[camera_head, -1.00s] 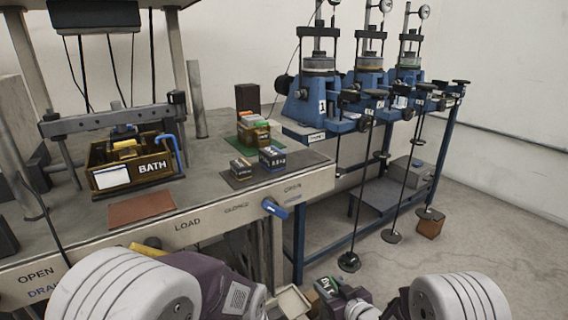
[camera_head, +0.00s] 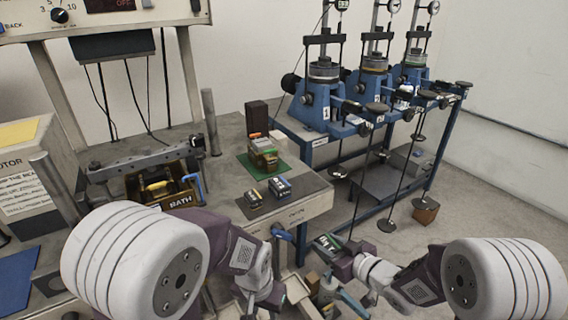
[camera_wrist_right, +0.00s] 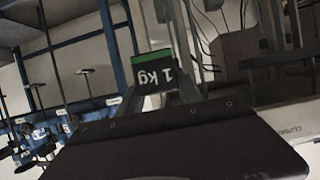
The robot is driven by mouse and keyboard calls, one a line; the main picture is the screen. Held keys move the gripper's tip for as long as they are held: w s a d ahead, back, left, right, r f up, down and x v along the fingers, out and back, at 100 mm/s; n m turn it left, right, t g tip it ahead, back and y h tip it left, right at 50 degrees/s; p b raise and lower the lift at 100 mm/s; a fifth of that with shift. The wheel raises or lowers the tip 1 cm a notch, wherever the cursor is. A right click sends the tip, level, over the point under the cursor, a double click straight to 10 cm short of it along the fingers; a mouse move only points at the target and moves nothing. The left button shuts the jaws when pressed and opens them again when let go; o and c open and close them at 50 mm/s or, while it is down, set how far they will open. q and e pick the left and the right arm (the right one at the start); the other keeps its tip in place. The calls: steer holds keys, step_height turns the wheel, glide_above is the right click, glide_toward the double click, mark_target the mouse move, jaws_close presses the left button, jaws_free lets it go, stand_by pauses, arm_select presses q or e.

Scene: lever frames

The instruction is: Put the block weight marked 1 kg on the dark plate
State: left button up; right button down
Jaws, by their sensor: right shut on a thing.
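My right gripper (camera_head: 338,254) is shut on a dark block weight (camera_head: 325,242) with a green stripe, held in the air in front of the bench. In the right wrist view the block (camera_wrist_right: 152,78) sits between the fingers, its "1 kg" marking upside down. A dark plate (camera_head: 310,184) lies flat on the bench's right end, with small block weights (camera_head: 281,187) standing on it. The held block is apart from it, lower in the picture. My left gripper (camera_head: 268,292) is low in the middle, and its jaws are too unclear to read.
A green mat (camera_head: 284,173) with stacked blocks lies behind the dark plate. The BATH box (camera_head: 160,190) stands to the left. A blue handle (camera_head: 282,234) sticks out of the bench front. Blue lever frames (camera_head: 322,105) with hanging rods stand on the right.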

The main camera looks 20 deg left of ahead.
step_height(320, 180, up, 31)
steer(key=d+p, duration=0.3)
steer(key=p, duration=1.8)
steer(key=w+a+f, duration=0.1)
steer(key=a+f, duration=0.1)
steer(key=a, duration=0.1)
steer(key=w+a+f+b, duration=0.1)
steer(key=w+a+f, duration=0.1)
steer(key=a, duration=0.2)
steer(key=w+a+f, duration=0.2)
steer(key=a, duration=0.2)
steer(key=shift+a+f+b, duration=0.15)
steer(key=shift+f+b, duration=0.2)
steer(key=shift+f, duration=2.1)
steer(key=shift+f+b, duration=0.1)
steer(key=shift+b, duration=0.2)
steer(key=c, duration=0.8)
jaws_free()
steer(key=shift+s+f, duration=0.1)
steer(key=shift+f, duration=0.05)
